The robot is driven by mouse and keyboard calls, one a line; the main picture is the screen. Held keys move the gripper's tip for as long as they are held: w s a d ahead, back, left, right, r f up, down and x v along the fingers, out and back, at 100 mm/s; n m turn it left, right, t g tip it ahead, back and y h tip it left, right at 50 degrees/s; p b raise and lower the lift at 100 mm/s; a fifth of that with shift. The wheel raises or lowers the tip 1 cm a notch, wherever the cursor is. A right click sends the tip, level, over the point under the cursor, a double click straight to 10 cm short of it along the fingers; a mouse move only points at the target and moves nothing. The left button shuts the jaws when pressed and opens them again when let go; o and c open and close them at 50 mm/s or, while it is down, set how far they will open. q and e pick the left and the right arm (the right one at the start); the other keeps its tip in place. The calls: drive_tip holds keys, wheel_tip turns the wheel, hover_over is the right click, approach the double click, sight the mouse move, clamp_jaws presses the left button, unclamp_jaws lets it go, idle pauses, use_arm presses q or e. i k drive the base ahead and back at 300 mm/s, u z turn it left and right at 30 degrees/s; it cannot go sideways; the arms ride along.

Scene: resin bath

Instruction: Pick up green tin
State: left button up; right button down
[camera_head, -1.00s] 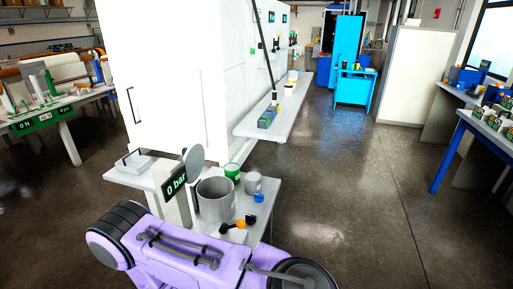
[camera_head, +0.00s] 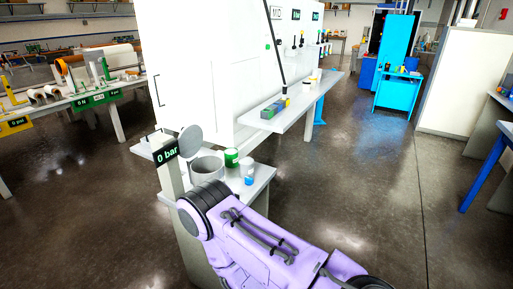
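The green tin (camera_head: 231,157) stands upright on a small grey table, with a white band on its side. A grey cylindrical pot (camera_head: 207,168) stands just left of it. A smaller grey tin with a blue patch (camera_head: 247,167) stands just right of it. A large purple arm link of mine fills the lower middle and covers the table's front part. Neither of my grippers shows in the head view, so their state is hidden.
A post with a "0 bar" display (camera_head: 166,153) and a round grey disc stands left of the pot. A white cabinet (camera_head: 205,70) rises behind the table. A white shelf (camera_head: 293,110) with small items juts out at the right. Open floor (camera_head: 365,180) lies right.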

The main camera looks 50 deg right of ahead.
sight(232, 156)
drive_tip(key=z, duration=1.95)
